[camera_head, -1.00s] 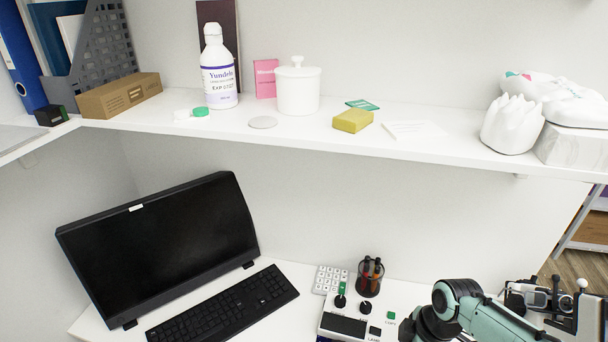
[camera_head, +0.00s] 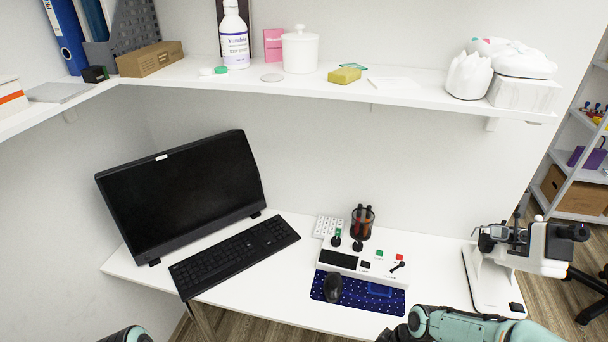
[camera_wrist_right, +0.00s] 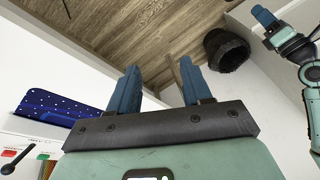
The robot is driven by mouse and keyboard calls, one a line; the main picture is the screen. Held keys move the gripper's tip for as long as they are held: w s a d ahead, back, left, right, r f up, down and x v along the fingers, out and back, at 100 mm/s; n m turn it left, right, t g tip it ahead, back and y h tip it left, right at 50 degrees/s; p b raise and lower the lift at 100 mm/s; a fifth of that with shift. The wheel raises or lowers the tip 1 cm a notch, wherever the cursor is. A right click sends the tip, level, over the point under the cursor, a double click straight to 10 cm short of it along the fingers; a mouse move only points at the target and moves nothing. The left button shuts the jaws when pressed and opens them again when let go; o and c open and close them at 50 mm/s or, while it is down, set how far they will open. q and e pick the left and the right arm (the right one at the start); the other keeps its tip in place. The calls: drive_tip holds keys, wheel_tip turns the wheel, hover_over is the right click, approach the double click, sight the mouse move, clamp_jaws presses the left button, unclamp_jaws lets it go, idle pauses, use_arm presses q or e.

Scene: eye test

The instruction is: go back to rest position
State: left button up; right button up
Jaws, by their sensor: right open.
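My right gripper (camera_wrist_right: 155,88) shows in the right wrist view with its two blue fingers apart and nothing between them. It is over open space beside the desk, with the wood floor (camera_wrist_right: 145,45) beyond the fingers. In the head view only part of my right arm shows at the bottom right, and its gripper is out of sight. A small piece of my left arm shows at the bottom left edge. My left gripper (camera_wrist_right: 265,17) shows at the upper right of the right wrist view, and its finger opening cannot be made out.
The white desk (camera_head: 235,300) holds a monitor (camera_head: 185,195), keyboard (camera_head: 235,256), control box (camera_head: 350,262), pen cup (camera_head: 362,222), blue mat (camera_head: 318,286), mouse (camera_head: 333,288) and microscope (camera_head: 482,275). A loaded shelf (camera_head: 430,97) runs above. A dark bin (camera_wrist_right: 226,50) stands on the floor.

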drive_tip(key=s+a+f+m, duration=0.3)
drive_tip(key=s+f+m, duration=0.4)
drive_tip(key=s+f, duration=0.3)
drive_tip(key=s+a+f+m+g, duration=0.1)
drive_tip(key=s+a+f+m, duration=0.1)
drive_tip(key=s+f+m, duration=0.4)
drive_tip(key=s+f, duration=0.4)
drive_tip(key=f, duration=0.1)
drive_tip(key=shift+s+a+f+m+p, duration=0.15)
drive_tip(key=shift+a+f+m+p, duration=0.25)
